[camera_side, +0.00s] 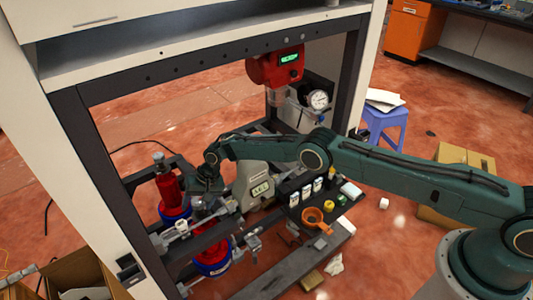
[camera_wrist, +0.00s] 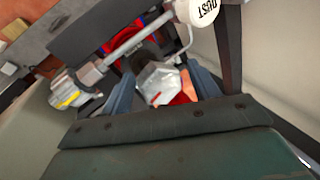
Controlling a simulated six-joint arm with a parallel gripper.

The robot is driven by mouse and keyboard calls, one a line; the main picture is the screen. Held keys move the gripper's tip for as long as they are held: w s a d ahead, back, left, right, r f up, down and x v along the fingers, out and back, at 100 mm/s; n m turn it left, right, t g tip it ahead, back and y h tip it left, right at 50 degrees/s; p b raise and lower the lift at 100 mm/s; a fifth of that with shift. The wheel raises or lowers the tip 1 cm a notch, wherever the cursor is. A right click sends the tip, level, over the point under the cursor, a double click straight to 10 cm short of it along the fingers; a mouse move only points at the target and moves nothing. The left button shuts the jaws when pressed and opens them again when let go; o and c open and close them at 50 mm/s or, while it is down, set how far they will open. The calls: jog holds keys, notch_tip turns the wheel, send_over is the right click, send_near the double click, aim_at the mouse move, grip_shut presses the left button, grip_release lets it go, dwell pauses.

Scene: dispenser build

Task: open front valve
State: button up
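My gripper (camera_side: 207,184) points down over the front dispenser assembly in the side view. In the wrist view its two blue-grey fingers (camera_wrist: 162,82) stand apart on either side of a faceted metal fitting (camera_wrist: 157,78) with a red part beside it. I cannot tell whether they touch it. A metal rod (camera_wrist: 125,45) runs past to a metal valve body with a yellow mark (camera_wrist: 72,92) at left. In the side view metal valve fittings (camera_side: 252,243) sit by the front red-and-blue container (camera_side: 213,262). The gripper hides part of the assembly. Which fitting is the front valve is unclear.
A second red bottle (camera_side: 168,186) stands behind left. The dark frame post (camera_side: 100,170) is close on the left. A white lettered cap (camera_wrist: 197,12) shows at the wrist view's top.

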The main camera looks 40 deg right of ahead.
jog(key=shift+r, duration=0.1)
jog(key=shift+a+r, duration=0.15)
jog(key=shift+r, duration=3.3)
